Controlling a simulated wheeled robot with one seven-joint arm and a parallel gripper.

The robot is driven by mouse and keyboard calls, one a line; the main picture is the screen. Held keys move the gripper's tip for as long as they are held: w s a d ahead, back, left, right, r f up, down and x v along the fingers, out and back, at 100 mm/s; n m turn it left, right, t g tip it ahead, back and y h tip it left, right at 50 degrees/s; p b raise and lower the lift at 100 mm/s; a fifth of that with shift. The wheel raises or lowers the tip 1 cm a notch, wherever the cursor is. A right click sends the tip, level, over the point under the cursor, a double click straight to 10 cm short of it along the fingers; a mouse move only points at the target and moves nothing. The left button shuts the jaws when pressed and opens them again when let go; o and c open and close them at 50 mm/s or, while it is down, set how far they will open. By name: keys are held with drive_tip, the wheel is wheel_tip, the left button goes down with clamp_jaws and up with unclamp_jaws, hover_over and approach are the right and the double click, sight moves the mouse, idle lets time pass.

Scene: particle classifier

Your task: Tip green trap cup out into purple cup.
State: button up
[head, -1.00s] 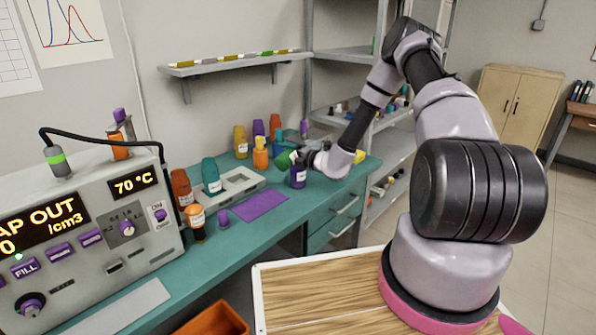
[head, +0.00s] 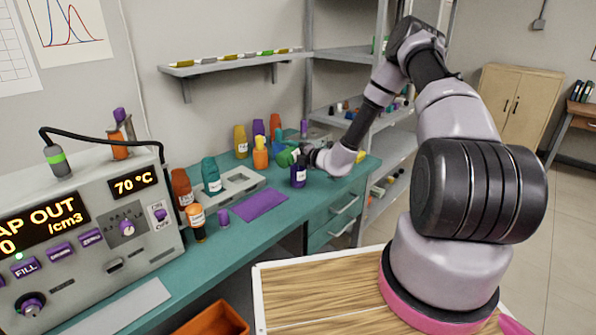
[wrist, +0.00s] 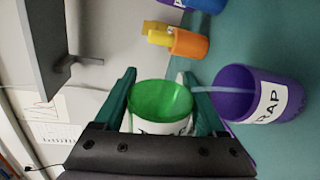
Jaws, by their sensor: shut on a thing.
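The green trap cup (wrist: 160,100) is between the fingers of my gripper (wrist: 165,98), which is shut on it. In the head view the green cup (head: 287,157) is tilted above and left of the purple cup (head: 298,176), by the gripper (head: 300,157). The purple cup (wrist: 255,95) with a TRAP label stands upright on the teal bench. In the wrist view a pale thin stream runs from the green cup's mouth into the purple cup's opening. The bottom of the purple cup is not visible.
An orange bottle with a yellow top (head: 260,153) stands close behind the cups. A grey holder (head: 238,184), a teal bottle (head: 211,175) and a purple mat (head: 260,204) are to the left. The bench right of the purple cup is clear.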

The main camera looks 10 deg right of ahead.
drive_tip(key=shift+w+d+r+m+g+y+p, duration=0.1)
drive_tip(key=shift+d+m+y+p, duration=0.05)
drive_tip(key=shift+m, duration=0.55)
drive_tip(key=shift+w+d+f+m+g+y+p, duration=0.1)
drive_tip(key=shift+w+d+m+y+p, duration=0.1)
drive_tip(key=shift+m, duration=0.5)
drive_tip(key=shift+w+d+r+m+g+y+p, duration=0.1)
drive_tip(key=shift+m+y+p, duration=0.05)
drive_tip(key=shift+m, duration=0.55)
idle(1.8)
drive_tip(key=shift+w+d+m+y, duration=0.15)
drive_tip(key=shift+d+m+y, duration=0.1)
drive_tip(key=shift+m, duration=0.85)
drive_tip(key=shift+w+d+m+y, duration=0.15)
drive_tip(key=shift+d+m+y, duration=0.1)
drive_tip(key=shift+m, duration=0.85)
idle(1.9)
